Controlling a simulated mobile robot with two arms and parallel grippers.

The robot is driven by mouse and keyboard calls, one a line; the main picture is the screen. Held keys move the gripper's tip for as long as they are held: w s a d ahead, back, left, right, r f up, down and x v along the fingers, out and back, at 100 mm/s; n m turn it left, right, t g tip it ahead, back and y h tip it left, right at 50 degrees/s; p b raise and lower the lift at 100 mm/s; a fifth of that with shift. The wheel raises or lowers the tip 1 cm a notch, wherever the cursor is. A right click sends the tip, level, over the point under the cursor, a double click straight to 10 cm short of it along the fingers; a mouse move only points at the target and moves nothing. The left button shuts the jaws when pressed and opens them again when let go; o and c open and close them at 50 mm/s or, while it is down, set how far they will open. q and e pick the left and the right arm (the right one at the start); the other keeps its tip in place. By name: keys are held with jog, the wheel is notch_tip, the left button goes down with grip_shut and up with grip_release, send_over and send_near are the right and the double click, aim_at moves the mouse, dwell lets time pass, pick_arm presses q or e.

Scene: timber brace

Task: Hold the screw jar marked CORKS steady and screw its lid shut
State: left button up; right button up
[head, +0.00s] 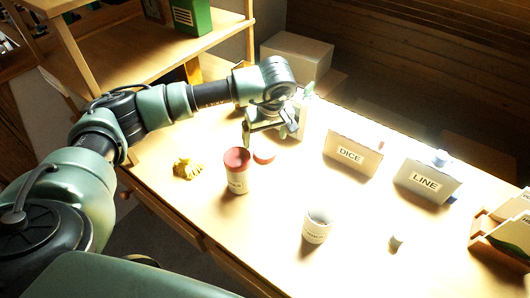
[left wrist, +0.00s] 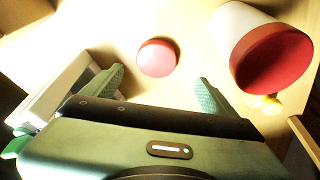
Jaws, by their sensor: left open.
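A white jar (head: 237,182) with a red top stands upright on the table, its label too small to read; its red end also shows in the left wrist view (left wrist: 272,58). A flat red round lid (head: 264,156) lies on the table beside it and shows in the left wrist view (left wrist: 156,58). My left gripper (head: 264,138) is open and empty above the table, behind the lid in the head view. In the left wrist view the lid lies beyond and between the spread fingers (left wrist: 161,78), apart from them. My right gripper is not in view.
A white labelled cup (head: 317,227) and a small grey object (head: 396,242) stand nearer the front. Cards marked DICE (head: 352,155) and LINE (head: 426,183) stand behind. A yellow crumpled thing (head: 187,168) lies left of the jar. The table between jar and cup is clear.

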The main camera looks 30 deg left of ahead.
aim_at(265, 151)
pick_arm(q)
jog(key=shift+d+p+x, duration=0.15)
jog(key=shift+p+x, duration=0.2)
jog(key=shift+x, duration=1.5)
jog(key=shift+d+p+x, duration=0.15)
jog(key=shift+p+x, duration=0.2)
jog(key=shift+x, duration=1.5)
jog(key=shift+w, duration=0.15)
jog(key=c, duration=1.4)
